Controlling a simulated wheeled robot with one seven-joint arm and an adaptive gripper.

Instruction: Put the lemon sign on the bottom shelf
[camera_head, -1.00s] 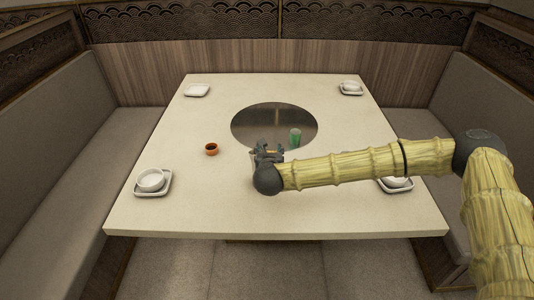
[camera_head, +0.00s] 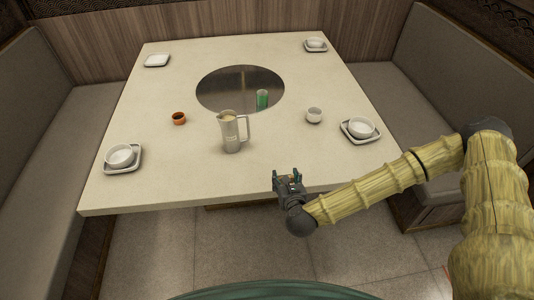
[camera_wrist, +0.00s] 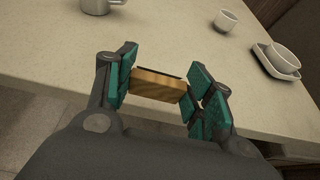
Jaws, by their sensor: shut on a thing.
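My gripper (camera_head: 288,178) is at the table's front edge, to the right of the metal pitcher. In the wrist view its teal-padded fingers (camera_wrist: 164,82) are shut on a small wooden block (camera_wrist: 157,87) with a dark slot along its top. The block may be the base of the lemon sign, but no lemon picture or lettering shows. In the head view the block is too small to make out clearly. No shelf is in view.
The pale table (camera_head: 180,180) bears a metal pitcher (camera_head: 231,135), an orange sauce cup (camera_head: 178,118), a green glass (camera_head: 262,100), a white cup (camera_head: 314,115) and white bowls on plates (camera_head: 361,128). Grey benches (camera_head: 40,150) flank it. Floor in front is open.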

